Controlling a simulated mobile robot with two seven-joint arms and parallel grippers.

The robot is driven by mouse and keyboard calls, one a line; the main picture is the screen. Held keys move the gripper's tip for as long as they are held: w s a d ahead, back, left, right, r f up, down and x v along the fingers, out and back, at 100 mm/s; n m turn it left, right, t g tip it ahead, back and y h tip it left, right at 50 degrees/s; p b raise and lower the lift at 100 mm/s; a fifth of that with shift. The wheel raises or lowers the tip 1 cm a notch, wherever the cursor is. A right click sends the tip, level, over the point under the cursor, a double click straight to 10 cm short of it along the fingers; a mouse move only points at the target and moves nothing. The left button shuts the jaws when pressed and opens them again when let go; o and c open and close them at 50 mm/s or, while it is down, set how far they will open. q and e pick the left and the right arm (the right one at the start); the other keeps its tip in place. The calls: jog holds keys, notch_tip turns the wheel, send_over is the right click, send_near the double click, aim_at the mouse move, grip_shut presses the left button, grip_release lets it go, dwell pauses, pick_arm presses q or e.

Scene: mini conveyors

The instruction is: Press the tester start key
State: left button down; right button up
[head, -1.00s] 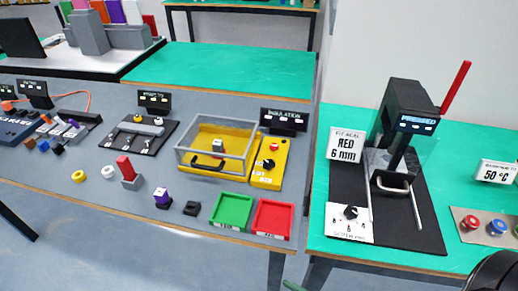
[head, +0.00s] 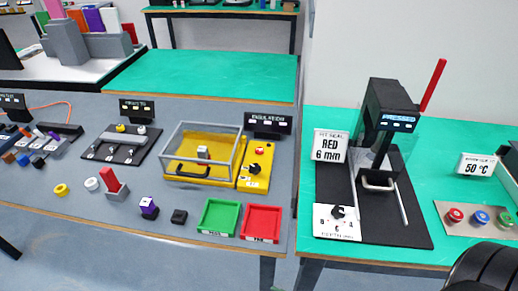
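The insulation tester stands on the grey table, with a clear-walled cover over a yellow base (head: 188,174) and a black handle at its front. A small grey and white part (head: 203,153) sits inside the cover. Beside it is a yellow control panel (head: 250,184) with a red key (head: 260,151) at the top and a black knob (head: 254,169) below. A black display (head: 268,123) stands behind the panel; its text is too small to read surely. Neither gripper shows; only a black rounded part of mine fills the bottom right corner.
Green (head: 219,216) and red (head: 262,222) trays lie in front of the tester. A black press (head: 390,115) with a raised red lever and a "RED 6 mm" sign (head: 331,146) stands on the right green table. Coloured buttons (head: 481,217) lie further right. Several small parts lie front left.

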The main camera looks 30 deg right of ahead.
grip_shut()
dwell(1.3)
